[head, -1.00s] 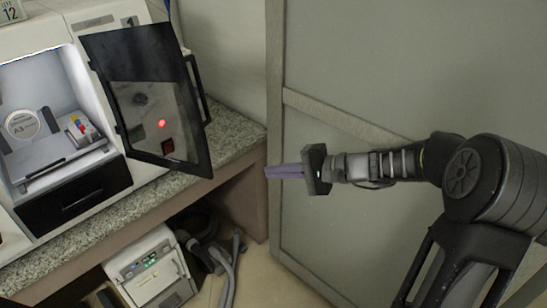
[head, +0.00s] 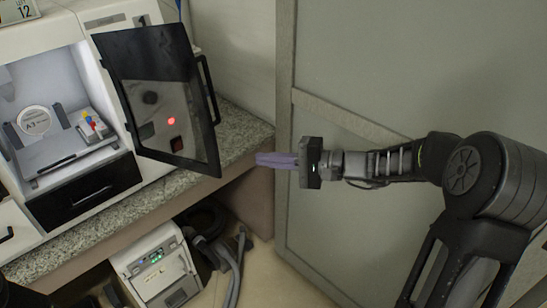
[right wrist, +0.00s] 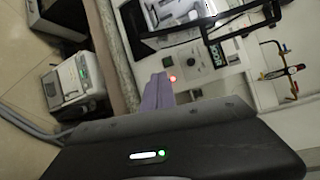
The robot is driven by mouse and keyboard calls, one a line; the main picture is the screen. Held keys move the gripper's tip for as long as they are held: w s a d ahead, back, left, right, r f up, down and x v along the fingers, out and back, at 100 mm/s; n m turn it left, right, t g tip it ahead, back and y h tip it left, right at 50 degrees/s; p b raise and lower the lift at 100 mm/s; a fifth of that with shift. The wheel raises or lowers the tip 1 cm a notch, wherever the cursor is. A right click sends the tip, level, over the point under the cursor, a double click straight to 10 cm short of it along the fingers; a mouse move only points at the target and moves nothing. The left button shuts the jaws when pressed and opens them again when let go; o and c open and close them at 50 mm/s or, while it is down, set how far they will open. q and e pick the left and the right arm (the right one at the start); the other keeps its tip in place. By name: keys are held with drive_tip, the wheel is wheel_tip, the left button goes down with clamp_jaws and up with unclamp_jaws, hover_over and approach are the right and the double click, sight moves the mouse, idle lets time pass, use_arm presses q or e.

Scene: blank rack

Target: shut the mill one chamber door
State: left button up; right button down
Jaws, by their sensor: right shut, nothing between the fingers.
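The mill (head: 150,172) is a white machine on the counter at the left of the head view. Its lit chamber (head: 60,90) is open to view, with a disc marked A3 inside. The chamber door (head: 150,75) stands swung open on the chamber's right side. It has a black frame, a see-through panel and a black bar handle (head: 208,90) on its right edge. The door's frame also shows at the top of the right wrist view (right wrist: 240,30). My right gripper (head: 260,160) is shut and empty, right of the door's lower corner and apart from it. My left gripper is out of view.
A granite counter (head: 100,224) carries the mill. Below it a white unit (head: 158,268) with a green display stands beside grey hoses (head: 236,262). A large grey panel (head: 400,70) stands behind my right arm. A small gap lies between gripper and door.

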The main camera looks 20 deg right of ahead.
drive_tip(key=w+a+p, duration=0.1)
drive_tip(key=a+p, duration=0.2)
drive_tip(key=a, duration=0.5)
drive_tip(key=shift+w, duration=0.4)
drive_tip(key=shift+a+f, duration=0.15)
